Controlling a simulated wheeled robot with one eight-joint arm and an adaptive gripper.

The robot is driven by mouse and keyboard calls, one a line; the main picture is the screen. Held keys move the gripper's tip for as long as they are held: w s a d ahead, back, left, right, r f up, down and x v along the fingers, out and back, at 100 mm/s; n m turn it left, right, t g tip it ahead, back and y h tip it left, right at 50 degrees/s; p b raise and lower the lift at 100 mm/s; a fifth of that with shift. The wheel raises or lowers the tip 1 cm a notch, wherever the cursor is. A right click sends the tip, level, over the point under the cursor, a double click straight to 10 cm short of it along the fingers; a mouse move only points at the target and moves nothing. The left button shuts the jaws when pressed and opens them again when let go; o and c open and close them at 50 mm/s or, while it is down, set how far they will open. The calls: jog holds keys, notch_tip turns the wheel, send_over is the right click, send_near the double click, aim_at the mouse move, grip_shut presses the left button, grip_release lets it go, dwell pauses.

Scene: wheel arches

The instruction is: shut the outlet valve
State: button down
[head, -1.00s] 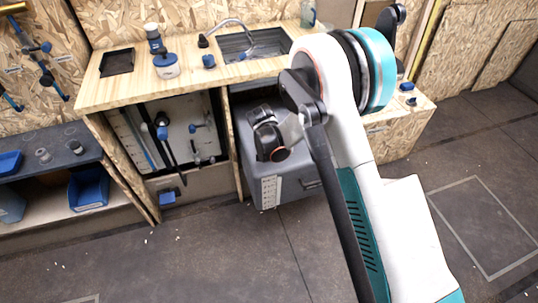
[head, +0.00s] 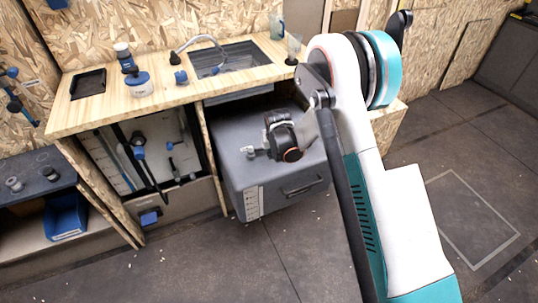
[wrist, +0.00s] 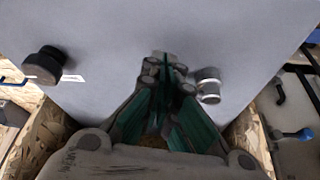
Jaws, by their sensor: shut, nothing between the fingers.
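A grey tank (head: 300,185) stands under the wooden bench; its pale face (wrist: 120,25) fills much of the wrist view. A small metal fitting (wrist: 208,88) on that face is just right of my gripper's fingers. A small light fitting (head: 250,152) shows beside my wrist in the head view, possibly the same one. My gripper (wrist: 163,65) is shut and empty, its fingertips close to the tank face. Contact cannot be told. Blue-handled valves (head: 138,145) sit on the panel left of the tank. One blue handle shows in the wrist view (wrist: 305,133). Which is the outlet valve is unclear.
A dark cap (wrist: 42,65) sticks out of the tank face at left. The bench top (head: 95,108) overhangs the tank and holds a sink (head: 225,60), a blue-lidded jar (head: 138,84) and a glass (head: 293,48). Wooden uprights (head: 213,160) flank the tank. Floor in front is clear.

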jog(key=shift+w+d, duration=0.15)
jog(key=shift+w, duration=0.55)
dwell(0.3)
